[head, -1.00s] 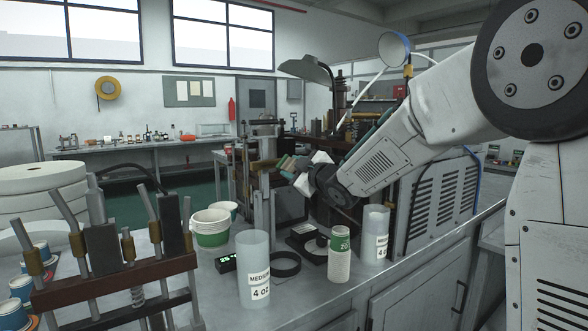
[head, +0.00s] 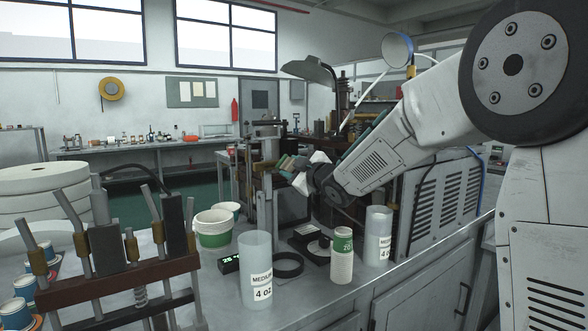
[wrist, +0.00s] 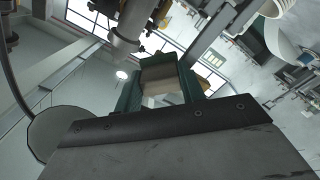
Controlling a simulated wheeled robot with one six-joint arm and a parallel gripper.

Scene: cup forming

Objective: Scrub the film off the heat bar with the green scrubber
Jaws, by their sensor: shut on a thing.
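My gripper (head: 290,164) is at the upright metal stand near the middle of the head view. It is shut on the scrubber, a small block with a dark green face and a beige body (wrist: 162,88), seen between the two teal fingers in the wrist view. A brownish bar (head: 264,167) on the stand, which looks like the heat bar, is just left of the fingertips. I cannot tell whether the scrubber touches it. Any film on it is too small to make out. In the wrist view a pale metal cylinder (wrist: 130,28) is just beyond the scrubber.
Below on the bench are a clear measuring cup (head: 256,275), a second one (head: 377,240), a stack of paper cups (head: 341,262), a black ring (head: 287,265) and green-white tubs (head: 213,230). A rack of upright rods (head: 120,280) fills the left foreground. A lamp hangs above the stand.

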